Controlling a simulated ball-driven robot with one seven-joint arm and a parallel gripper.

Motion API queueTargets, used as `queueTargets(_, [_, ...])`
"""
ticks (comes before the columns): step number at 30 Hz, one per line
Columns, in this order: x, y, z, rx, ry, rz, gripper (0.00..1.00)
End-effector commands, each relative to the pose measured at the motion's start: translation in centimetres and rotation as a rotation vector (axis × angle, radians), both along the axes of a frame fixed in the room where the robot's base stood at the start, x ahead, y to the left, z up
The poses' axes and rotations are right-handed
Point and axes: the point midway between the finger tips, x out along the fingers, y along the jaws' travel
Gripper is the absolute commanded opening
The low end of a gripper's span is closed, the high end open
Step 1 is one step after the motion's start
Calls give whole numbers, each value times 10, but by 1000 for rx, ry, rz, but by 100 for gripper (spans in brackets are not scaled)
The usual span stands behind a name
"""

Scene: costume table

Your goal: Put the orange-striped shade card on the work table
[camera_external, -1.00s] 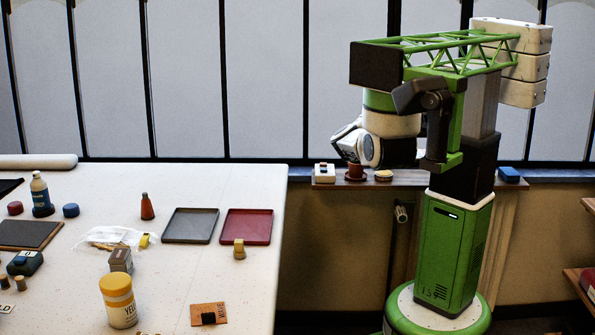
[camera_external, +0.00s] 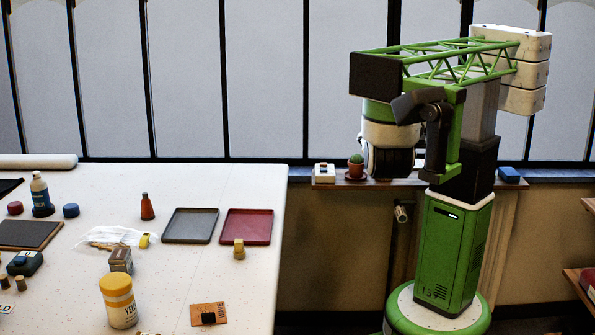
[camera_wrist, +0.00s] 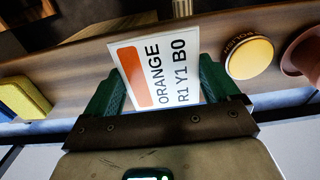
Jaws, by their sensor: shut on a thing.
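The orange-striped shade card (camera_wrist: 160,72) is white with an orange band and reads "ORANGE R1 Y1 B0". In the wrist view it is between the green fingers of my gripper (camera_wrist: 162,88), which is shut on it. Behind it is a wooden sill. I cannot tell whether the card still touches the sill. In the external view my arm's end is over the window sill, and the card and fingertips are hidden. The work table (camera_external: 175,280) is at the left, well apart from my arm.
On the sill (camera_external: 440,182) are a potted cactus (camera_external: 356,167), a white block (camera_external: 324,173) and a blue box (camera_external: 509,174). A polish tin (camera_wrist: 250,57) is close right of the card. The table holds a grey tray (camera_external: 190,226), a red tray (camera_external: 246,226) and bottles, with bare patches between.

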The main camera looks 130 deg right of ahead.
Motion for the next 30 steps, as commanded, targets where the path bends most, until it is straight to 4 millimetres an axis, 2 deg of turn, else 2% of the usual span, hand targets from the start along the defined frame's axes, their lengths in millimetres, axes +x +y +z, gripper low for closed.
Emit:
queueTargets(11, [-11,-11,-20,-1,-1,1,57])
queueTargets(18, [-12,-13,-49,-1,-1,0,57])
queueTargets(30, [-12,-12,-54,0,0,0,57])
